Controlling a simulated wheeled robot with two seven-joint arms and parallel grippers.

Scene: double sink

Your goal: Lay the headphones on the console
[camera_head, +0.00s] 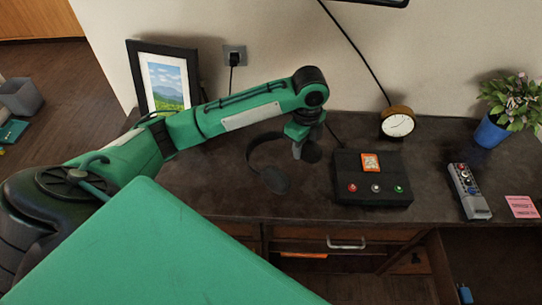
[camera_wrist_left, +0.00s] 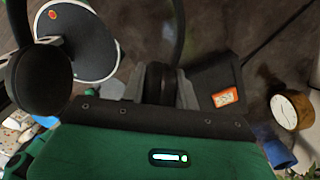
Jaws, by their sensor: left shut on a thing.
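The dark headphones (camera_head: 274,181) hang in my left gripper (camera_head: 299,150), left of the console in the head view. In the left wrist view, the fingers of my left gripper (camera_wrist_left: 160,92) are closed on one ear cup, and the other ear cup of the headphones (camera_wrist_left: 42,80) hangs free to the left. I cannot tell whether the free cup touches the desk. My right gripper is out of view.
The dark desk (camera_head: 235,200) holds a picture frame (camera_head: 165,85) at back left. A clock (camera_head: 398,123) stands behind the console. A remote (camera_head: 468,190), pink note (camera_head: 522,206) and blue plant pot (camera_head: 490,131) are to the right. A cable hangs down the wall.

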